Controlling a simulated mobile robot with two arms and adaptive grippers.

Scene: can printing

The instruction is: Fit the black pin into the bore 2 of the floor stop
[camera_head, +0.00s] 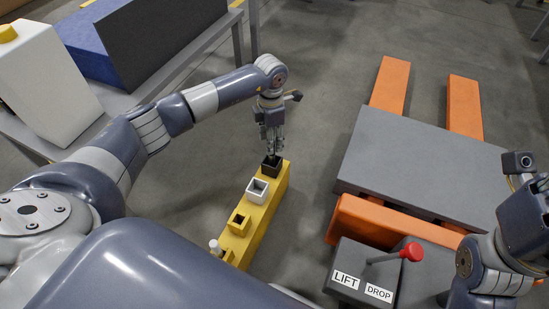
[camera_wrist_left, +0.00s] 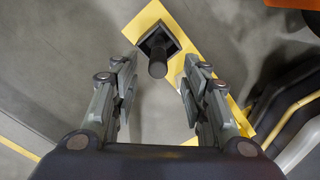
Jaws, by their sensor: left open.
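The floor stop (camera_head: 262,222) is a long yellow block on the floor, with a row of square collars on top: black (camera_head: 271,164), white (camera_head: 257,190) and yellow (camera_head: 239,222). In the left wrist view the black pin (camera_wrist_left: 157,64) stands in the black collar (camera_wrist_left: 163,37) at the block's end, its upper part sticking out. My left gripper (camera_head: 272,146) is over that end, pointing down. Its fingers (camera_wrist_left: 160,72) are apart on either side of the pin, with gaps showing. How deep the pin sits is hidden. My right gripper's fingers do not show.
A pallet truck with orange forks (camera_head: 391,85), a grey slab (camera_head: 420,165) and a LIFT/DROP control box with a red-knobbed lever (camera_head: 411,252) stands right of the block. A grey-white knob (camera_head: 214,246) is at the block's near end. A table (camera_head: 120,98) stands at left.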

